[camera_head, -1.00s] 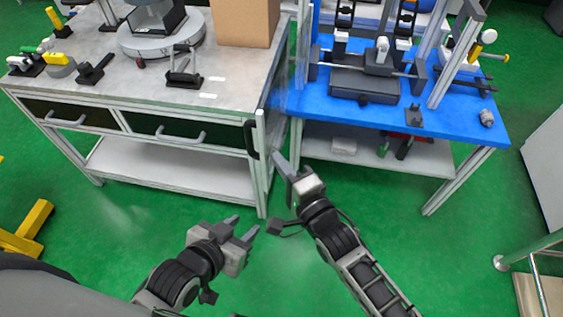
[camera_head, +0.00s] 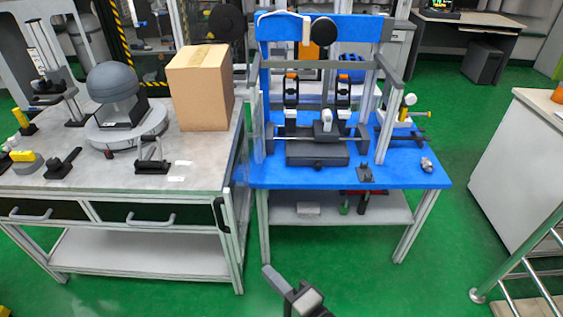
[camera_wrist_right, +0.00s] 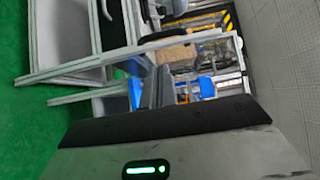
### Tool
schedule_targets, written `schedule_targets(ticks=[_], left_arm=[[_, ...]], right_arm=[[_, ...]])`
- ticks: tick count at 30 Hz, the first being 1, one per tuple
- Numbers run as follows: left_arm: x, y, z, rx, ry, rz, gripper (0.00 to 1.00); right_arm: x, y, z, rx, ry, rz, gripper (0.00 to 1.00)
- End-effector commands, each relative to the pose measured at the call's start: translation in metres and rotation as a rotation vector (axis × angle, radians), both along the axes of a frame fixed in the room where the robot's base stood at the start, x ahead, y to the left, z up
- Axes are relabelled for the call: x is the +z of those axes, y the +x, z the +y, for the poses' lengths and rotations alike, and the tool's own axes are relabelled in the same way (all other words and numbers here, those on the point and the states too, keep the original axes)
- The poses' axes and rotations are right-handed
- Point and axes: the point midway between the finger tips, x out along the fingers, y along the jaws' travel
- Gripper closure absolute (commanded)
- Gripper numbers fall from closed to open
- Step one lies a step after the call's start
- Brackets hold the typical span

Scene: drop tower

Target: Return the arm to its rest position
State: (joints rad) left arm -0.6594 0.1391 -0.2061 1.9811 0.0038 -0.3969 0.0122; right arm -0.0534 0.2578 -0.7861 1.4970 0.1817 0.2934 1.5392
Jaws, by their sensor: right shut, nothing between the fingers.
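My right gripper (camera_head: 286,288) shows at the bottom middle of the head view, low in front of the two tables and apart from them. It is shut and empty. In the right wrist view its fingers (camera_wrist_right: 157,88) show close together, with the tables and the green floor beyond them. The rest of the right arm is cut off by the lower edge of the head view. My left gripper is not in the head view.
A grey workbench (camera_head: 205,150) with a cardboard box (camera_head: 203,90) and a dark dome (camera_head: 112,82) stands left. A blue table (camera_head: 400,176) with a drop tower rig (camera_head: 318,152) stands right. A white cabinet (camera_head: 520,150) and metal railing (camera_head: 540,262) are far right. Green floor between is clear.

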Motion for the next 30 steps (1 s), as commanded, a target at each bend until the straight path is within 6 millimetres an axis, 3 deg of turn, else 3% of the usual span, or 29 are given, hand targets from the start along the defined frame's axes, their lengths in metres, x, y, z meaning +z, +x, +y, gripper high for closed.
schedule_targets(ticks=[5, 10, 14, 18, 24, 30], left_arm=[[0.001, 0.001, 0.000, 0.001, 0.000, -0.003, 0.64], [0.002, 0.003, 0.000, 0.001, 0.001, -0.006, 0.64], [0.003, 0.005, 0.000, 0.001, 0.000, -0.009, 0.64], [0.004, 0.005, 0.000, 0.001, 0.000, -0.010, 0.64], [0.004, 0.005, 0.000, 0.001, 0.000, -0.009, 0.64], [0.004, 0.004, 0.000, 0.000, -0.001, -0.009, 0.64]], right_arm=[[0.000, 0.000, -0.002, -0.013, -0.055, -0.001, 1.00], [0.002, 0.002, -0.022, -0.055, -0.369, -0.010, 1.00], [0.001, -0.009, -0.064, -0.035, -0.737, 0.014, 1.00], [0.001, -0.034, -0.115, 0.059, -1.065, 0.066, 1.00], [0.006, -0.071, -0.166, 0.209, -1.330, 0.139, 1.00], [0.014, -0.107, -0.203, 0.355, -1.490, 0.207, 1.00]])
